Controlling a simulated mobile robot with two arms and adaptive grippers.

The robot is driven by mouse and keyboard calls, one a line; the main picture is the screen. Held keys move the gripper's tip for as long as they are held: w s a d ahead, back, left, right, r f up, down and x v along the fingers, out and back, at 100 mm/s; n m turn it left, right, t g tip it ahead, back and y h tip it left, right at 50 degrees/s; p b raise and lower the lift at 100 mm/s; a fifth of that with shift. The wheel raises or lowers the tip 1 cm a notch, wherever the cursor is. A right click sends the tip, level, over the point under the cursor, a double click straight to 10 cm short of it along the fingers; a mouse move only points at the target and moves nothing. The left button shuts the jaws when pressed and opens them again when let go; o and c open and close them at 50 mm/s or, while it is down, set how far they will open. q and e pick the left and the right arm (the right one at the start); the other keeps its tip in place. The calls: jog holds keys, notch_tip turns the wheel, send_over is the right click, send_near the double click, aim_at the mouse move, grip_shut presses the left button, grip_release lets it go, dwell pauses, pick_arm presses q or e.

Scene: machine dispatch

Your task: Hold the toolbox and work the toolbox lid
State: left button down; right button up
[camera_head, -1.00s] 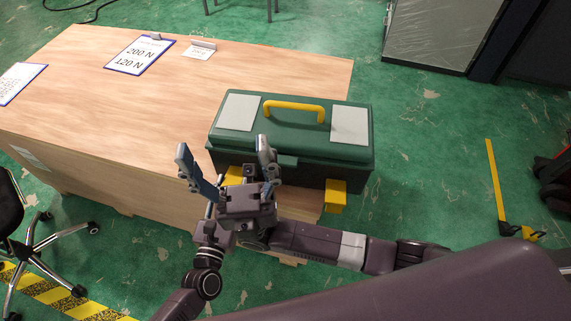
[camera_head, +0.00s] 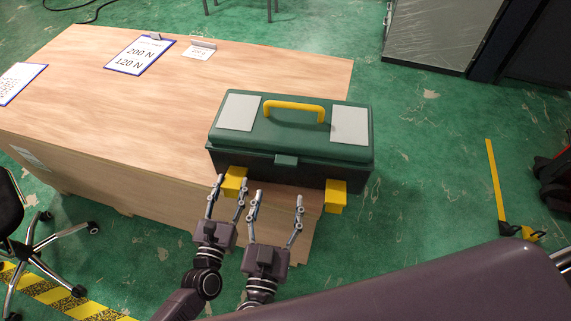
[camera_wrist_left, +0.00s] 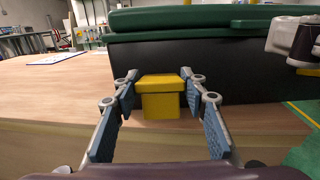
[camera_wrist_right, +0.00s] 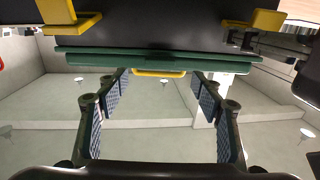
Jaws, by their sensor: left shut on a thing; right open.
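The toolbox (camera_head: 350,158) has a dark body, a closed green lid (camera_head: 285,133) with two grey panels, a yellow handle (camera_head: 294,106) and a green front tab (camera_head: 286,161). It stands at the table's near right corner. Two yellow blocks are on its front, a left one (camera_head: 233,180) and a right one (camera_head: 336,195). My left gripper (camera_head: 230,180) is shut on the left yellow block, which also shows between its fingers in the left wrist view (camera_wrist_left: 161,103). My right gripper (camera_head: 279,197) is open and empty, just in front of the toolbox. Its wrist view shows the lid (camera_wrist_right: 155,60) upside down.
The wooden table (camera_head: 160,105) carries a clipboard (camera_head: 140,55), another sheet (camera_head: 20,80) and a small sign (camera_head: 198,50) at the back and left. Its middle is clear. An office chair (camera_head: 35,240) stands at left. Green floor is open to the right.

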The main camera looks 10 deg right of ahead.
aim_at(285, 165)
jog(key=x, duration=1.1)
jog(key=shift+r, duration=0.1)
grip_shut()
jog(key=shift+r, duration=0.1)
jog(key=shift+r, duration=0.1)
